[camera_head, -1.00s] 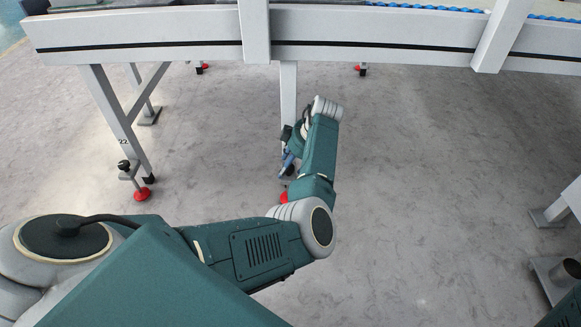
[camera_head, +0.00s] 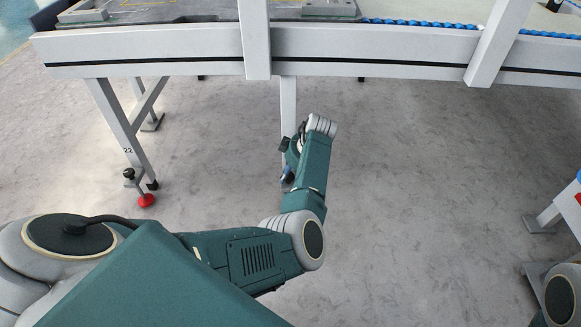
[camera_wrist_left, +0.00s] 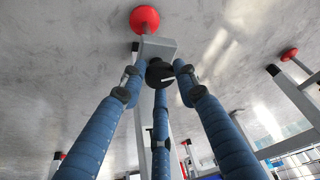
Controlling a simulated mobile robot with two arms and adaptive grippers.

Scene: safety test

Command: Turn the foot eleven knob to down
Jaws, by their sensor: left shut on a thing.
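A black knob (camera_wrist_left: 159,73) sits on the grey bracket of a leg (camera_wrist_left: 157,48) with a red foot (camera_wrist_left: 145,19) in the left wrist view. My left gripper (camera_wrist_left: 161,80) has its blue fingers around the knob, their tips closed in on it. In the head view my left gripper (camera_head: 288,172) is low beside the middle conveyor leg (camera_head: 288,105), and my arm hides the knob and the foot there. No number is readable on this leg. My right gripper is not in view.
A leg marked 22 (camera_head: 116,125) with its own black knob (camera_head: 129,173) and red foot (camera_head: 146,200) stands to the left. The grey conveyor rail (camera_head: 160,45) spans above.

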